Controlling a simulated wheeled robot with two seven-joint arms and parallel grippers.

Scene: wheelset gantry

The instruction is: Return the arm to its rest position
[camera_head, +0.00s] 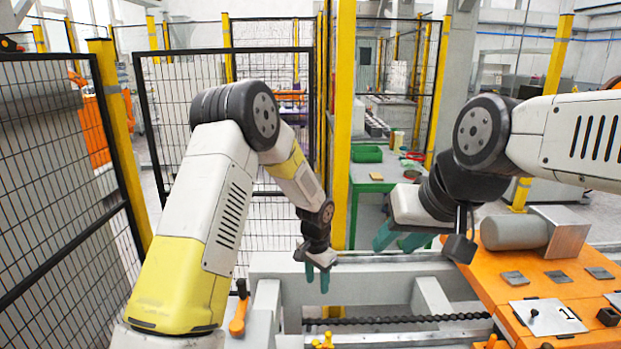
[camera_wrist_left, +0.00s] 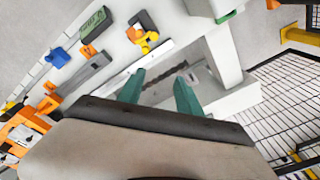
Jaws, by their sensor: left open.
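My left arm comes in from the left and reaches forward over the grey gantry frame (camera_head: 370,275). My left gripper (camera_head: 317,279) points down beside the near face of its top beam. In the left wrist view the two green fingers of this gripper (camera_wrist_left: 160,92) stand apart with nothing between them. Behind them show the pale frame and a dark gap with a chain-like strip. My right gripper (camera_head: 399,240) is above the right part of the beam, its green fingers apart and no object seen between them. Part of it is hidden by its own wrist.
An orange bench (camera_head: 490,278) with metal plates and a grey cylinder (camera_head: 514,232) stands at the right. An orange-handled tool (camera_head: 239,312) and a yellow piece (camera_head: 323,341) are near the front. Black mesh fencing (camera_head: 60,190) and a yellow post (camera_head: 342,130) stand behind.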

